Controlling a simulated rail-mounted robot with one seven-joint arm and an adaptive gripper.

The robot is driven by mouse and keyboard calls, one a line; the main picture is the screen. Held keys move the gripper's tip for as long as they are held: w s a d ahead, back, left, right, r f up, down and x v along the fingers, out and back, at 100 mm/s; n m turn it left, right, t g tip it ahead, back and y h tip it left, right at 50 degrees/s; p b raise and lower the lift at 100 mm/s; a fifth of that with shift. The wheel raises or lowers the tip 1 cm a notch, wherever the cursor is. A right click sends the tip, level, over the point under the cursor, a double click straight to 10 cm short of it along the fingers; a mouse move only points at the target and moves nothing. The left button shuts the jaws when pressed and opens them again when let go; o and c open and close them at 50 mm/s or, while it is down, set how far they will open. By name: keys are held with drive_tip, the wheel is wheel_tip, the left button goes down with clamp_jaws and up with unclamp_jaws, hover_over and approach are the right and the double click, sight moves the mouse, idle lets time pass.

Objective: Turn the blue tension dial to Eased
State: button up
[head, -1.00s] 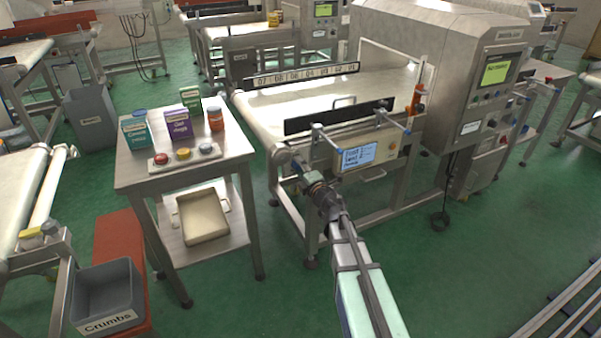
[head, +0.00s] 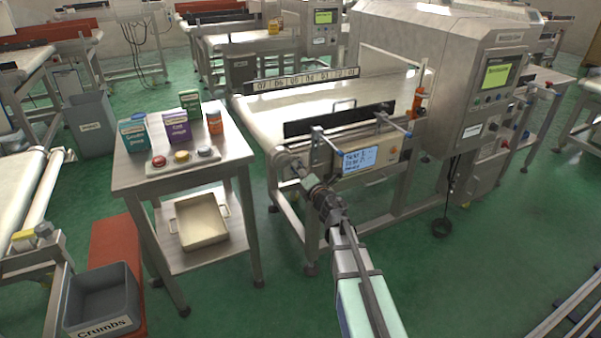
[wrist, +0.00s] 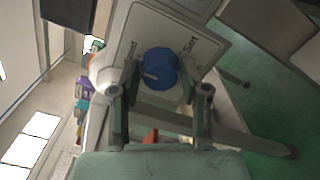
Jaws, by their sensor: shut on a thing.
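The blue tension dial (wrist: 158,69) is a round knob on a pale plate (wrist: 128,35) in the wrist view. A light pointer mark on it points to the left. In the head view my gripper (head: 312,184) is at the near left end of the conveyor (head: 292,108), and the dial is hidden there.
A small display (head: 359,160) is on the conveyor's side, right of my gripper. A steel table (head: 128,180) with several boxes and three coloured buttons stands to the left. A grey Crumbs bin (head: 98,300) is at lower left.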

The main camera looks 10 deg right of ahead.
drive_tip(key=shift+w, duration=0.1)
drive_tip(key=o, duration=1.1)
drive_tip(key=shift+o, duration=0.2)
drive_tip(key=v, duration=1.2)
